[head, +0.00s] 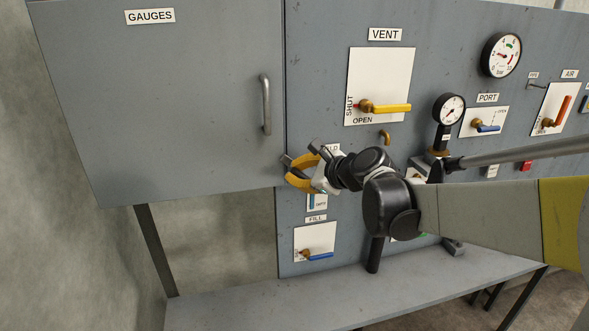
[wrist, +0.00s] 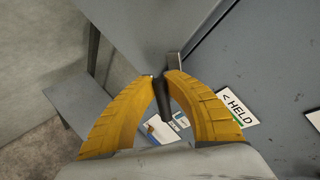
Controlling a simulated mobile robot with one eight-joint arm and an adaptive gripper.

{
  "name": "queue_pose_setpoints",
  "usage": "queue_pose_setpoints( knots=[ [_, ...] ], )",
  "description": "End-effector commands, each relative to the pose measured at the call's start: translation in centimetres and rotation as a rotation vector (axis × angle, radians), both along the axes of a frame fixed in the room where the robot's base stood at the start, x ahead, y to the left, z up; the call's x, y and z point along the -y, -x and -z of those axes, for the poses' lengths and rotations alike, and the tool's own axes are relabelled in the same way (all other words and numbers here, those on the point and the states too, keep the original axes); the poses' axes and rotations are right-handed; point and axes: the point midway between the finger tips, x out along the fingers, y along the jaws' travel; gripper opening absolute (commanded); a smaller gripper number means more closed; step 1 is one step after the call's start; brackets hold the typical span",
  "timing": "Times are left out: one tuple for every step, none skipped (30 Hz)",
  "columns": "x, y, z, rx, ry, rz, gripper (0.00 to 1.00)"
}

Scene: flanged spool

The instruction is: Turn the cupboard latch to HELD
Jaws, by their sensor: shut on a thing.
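The grey cupboard (head: 165,105) labelled GAUGES is at the left of the head view, with its door flat. My gripper (head: 287,164) is at the cupboard's lower right edge. In the wrist view, its yellow fingers (wrist: 161,78) are shut on the dark handle of the cupboard latch (wrist: 162,98). A grey metal piece of the latch (wrist: 175,64) shows just beyond the fingertips. The white HELD plate (wrist: 236,106), with an arrow and a green mark, is to the right of the fingers. In the head view, my gripper and wrist partly hide this plate (head: 331,149).
A vertical door handle (head: 265,104) is above my gripper. The VENT valve (head: 385,107) with a yellow lever is up to the right. The FILL valve (head: 318,256) with a blue lever is below. A grey bench (head: 245,305) runs along the bottom, largely clear at left.

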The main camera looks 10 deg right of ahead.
Motion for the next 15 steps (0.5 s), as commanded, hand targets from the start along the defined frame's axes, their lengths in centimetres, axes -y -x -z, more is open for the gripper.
queue_pose_setpoints(
  knots=[
    [-0.24, 0.03, 0.04, 0.001, 0.043, -0.002, 0.0],
    [-0.27, 0.04, 0.1, 0.001, 0.072, -0.002, 0.0],
    [-0.32, 0.04, 0.14, 0.001, 0.109, -0.002, 0.0],
    [-0.39, 0.03, 0.2, 0.001, 0.138, -0.003, 0.0],
    [-0.42, 0.04, 0.28, 0.001, 0.166, -0.002, 0.0],
    [-0.45, 0.02, 0.37, 0.001, 0.203, -0.002, 0.0],
    [-0.5, 0.01, 0.41, 0.001, 0.233, -0.003, 0.0],
    [-0.53, 0.0, 0.48, 0.002, 0.261, -0.003, 0.0],
    [-0.56, 0.02, 0.57, 0.001, 0.297, -0.002, 0.0],
    [-0.62, 0.01, 0.63, 0.002, 0.325, -0.003, 0.0],
    [-0.64, 0.02, 0.69, 0.003, 0.353, -0.003, 0.0],
    [-0.64, 0.01, 0.78, 0.002, 0.388, -0.002, 0.0],
    [-0.68, 0.02, 0.85, 0.002, 0.414, -0.003, 0.0],
    [-0.72, 0.0, 0.9, 0.002, 0.438, -0.003, 0.0],
    [-0.69, -0.01, 0.98, 0.002, 0.472, -0.002, 0.0]
  ],
)
